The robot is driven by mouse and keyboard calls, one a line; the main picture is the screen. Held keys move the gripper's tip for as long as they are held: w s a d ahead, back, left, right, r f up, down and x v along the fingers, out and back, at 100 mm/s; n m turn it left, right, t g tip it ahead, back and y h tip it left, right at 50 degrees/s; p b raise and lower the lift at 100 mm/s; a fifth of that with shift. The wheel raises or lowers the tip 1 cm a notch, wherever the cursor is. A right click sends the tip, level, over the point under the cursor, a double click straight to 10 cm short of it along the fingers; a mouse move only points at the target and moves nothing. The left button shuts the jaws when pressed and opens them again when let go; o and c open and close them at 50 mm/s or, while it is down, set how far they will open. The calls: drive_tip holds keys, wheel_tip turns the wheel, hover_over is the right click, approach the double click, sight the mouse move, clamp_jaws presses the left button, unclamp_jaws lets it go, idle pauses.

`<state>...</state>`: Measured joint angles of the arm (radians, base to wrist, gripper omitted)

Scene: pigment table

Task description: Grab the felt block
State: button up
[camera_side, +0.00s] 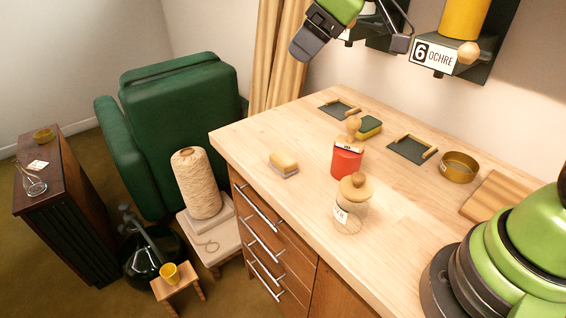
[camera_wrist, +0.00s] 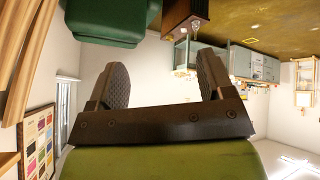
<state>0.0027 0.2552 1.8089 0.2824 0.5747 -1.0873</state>
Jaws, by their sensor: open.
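The felt block (camera_side: 284,163), a small block with a pale yellow top and a grey underside, lies flat near the left end of the wooden worktop (camera_side: 300,120). Nothing touches it. My gripper (camera_wrist: 165,78) is open and empty in the wrist view, with its two dark ribbed fingers well apart. In the side view my arm's end is at the top edge, partly cut off, high above the worktop and far from the block. The block cannot be made out in the wrist view.
Right of the block stand a red pot (camera_side: 347,160) and a lidded glass jar (camera_side: 351,205). Behind are a yellow-green sponge (camera_side: 368,127), dark trays (camera_side: 411,150) and a brass dish (camera_side: 459,167). An ochre dispenser (camera_side: 465,20) hangs on the wall. The worktop around the block is clear.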

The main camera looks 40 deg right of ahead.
drive_tip(key=w+f+m+g, duration=0.1)
drive_tip(key=f+m+g, duration=0.1)
drive_tip(key=f, duration=0.4)
drive_tip(key=w+f+m+g+h, duration=0.1)
drive_tip(key=w+f+m+g, duration=0.1)
drive_tip(key=f, duration=0.4)
drive_tip(key=w+f+m+g+h, duration=0.1)
drive_tip(key=f+m+g, duration=0.1)
drive_tip(key=f, duration=0.4)
drive_tip(key=shift+w+a+f+m+g, duration=0.25)
drive_tip(key=shift+m+g, duration=0.15)
drive_tip(key=shift+m, duration=0.1)
hover_over(290, 163)
wheel_tip(290, 163, down, 4)
drive_tip(key=shift+w+f, duration=0.1)
drive_tip(key=shift+f, duration=0.1)
wheel_tip(290, 163, down, 6)
drive_tip(key=shift+r, duration=0.15)
drive_tip(key=shift+c, duration=0.2)
drive_tip(key=c, duration=1)
